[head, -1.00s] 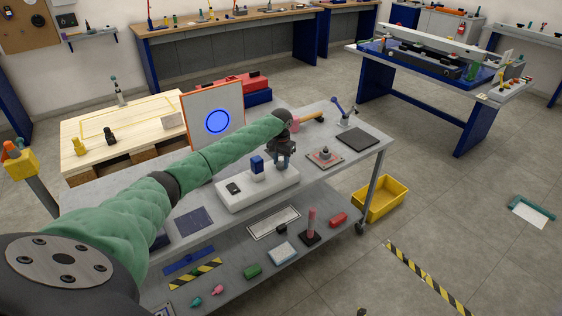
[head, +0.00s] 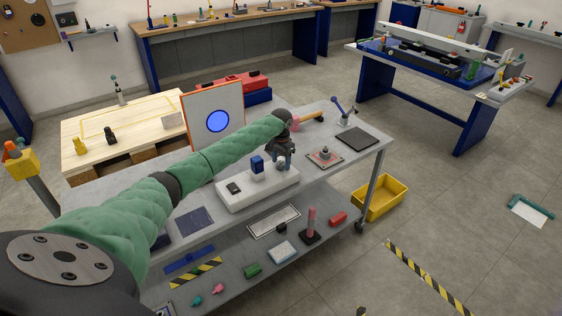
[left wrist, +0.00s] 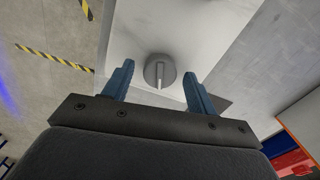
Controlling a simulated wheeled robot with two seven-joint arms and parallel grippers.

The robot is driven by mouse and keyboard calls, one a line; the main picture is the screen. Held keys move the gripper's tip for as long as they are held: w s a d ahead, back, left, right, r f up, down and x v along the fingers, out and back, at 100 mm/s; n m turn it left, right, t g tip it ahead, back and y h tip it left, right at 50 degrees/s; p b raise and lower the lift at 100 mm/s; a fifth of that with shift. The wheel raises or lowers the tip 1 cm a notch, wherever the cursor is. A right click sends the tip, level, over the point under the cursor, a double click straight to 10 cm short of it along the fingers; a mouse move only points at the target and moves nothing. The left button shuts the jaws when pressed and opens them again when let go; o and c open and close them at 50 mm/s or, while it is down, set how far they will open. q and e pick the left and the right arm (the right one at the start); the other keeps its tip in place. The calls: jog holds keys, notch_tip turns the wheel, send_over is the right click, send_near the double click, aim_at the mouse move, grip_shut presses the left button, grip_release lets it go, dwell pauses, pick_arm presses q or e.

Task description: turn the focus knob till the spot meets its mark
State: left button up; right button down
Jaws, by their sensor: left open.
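The screen (head: 196,112) is a pale panel standing at the back of the cart, with a blue spot (head: 217,121) inside a thin dark ring. The spot nearly fills the ring. The focus knob (left wrist: 160,72) is a round grey knob with a pale raised bar, on the white base block (head: 232,198). My left gripper (head: 282,163) is over the right end of that block. In the left wrist view its open fingers (left wrist: 158,82) are to either side of the knob, with a gap on both sides. My right gripper is not in view.
A blue-topped part (head: 257,164) stands on the block left of my gripper. A square-based fixture (head: 324,157) and a dark plate (head: 357,138) lie to the right on the cart top. A yellow bin (head: 380,198) stands on the floor beside the cart.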

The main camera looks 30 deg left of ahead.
aim_at(281, 162)
pick_arm(q)
jog(key=shift+r, duration=0.15)
jog(key=shift+r+b, duration=0.35)
jog(key=shift+r, duration=0.05)
jog(key=shift+r+b, duration=1.1)
jog(key=shift+r, duration=2.25)
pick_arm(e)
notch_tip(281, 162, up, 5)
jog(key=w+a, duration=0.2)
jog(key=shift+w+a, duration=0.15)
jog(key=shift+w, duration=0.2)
